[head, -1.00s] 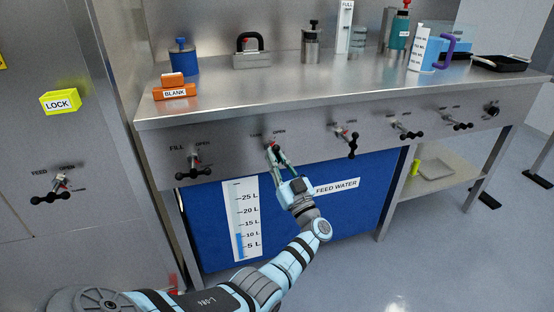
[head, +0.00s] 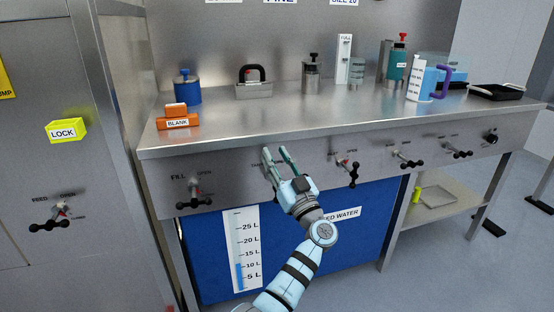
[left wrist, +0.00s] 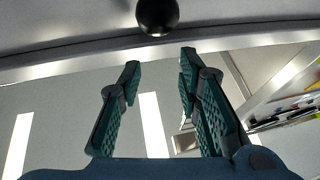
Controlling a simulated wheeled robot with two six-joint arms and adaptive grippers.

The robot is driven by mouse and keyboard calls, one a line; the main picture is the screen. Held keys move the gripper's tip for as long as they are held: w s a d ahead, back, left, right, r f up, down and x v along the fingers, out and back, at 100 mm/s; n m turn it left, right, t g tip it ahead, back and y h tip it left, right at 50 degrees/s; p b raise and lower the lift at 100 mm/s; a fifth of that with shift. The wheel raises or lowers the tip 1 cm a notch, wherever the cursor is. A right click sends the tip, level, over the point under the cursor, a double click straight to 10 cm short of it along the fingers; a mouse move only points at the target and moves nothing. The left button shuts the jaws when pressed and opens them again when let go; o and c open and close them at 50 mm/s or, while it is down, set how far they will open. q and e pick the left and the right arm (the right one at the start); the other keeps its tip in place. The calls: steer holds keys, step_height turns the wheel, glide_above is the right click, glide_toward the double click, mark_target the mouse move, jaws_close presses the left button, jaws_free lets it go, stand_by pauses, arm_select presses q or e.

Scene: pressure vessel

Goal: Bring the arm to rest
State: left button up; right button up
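My left arm, pale blue with dark bands, reaches up from the bottom of the head view. My left gripper (head: 275,152) is in front of the second valve position on the steel bench front. Its two green fingers are spread, with nothing between them. They hide most of that valve's handle in the head view. In the left wrist view the gripper (left wrist: 160,60) is also open, and a black ball knob (left wrist: 157,14) sits just past the fingertips, apart from them. My right gripper does not show.
The steel bench (head: 330,117) carries an orange BLANK block (head: 177,123), a blue container (head: 187,91) and several vessels. Black-handled valves flank the gripper, including the FILL valve (head: 194,195) and another valve (head: 347,167). A blue FEED WATER tank (head: 300,245) stands below. Floor at right is mostly clear.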

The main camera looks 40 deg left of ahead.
arm_select(q)
steer(key=shift+r, duration=0.3)
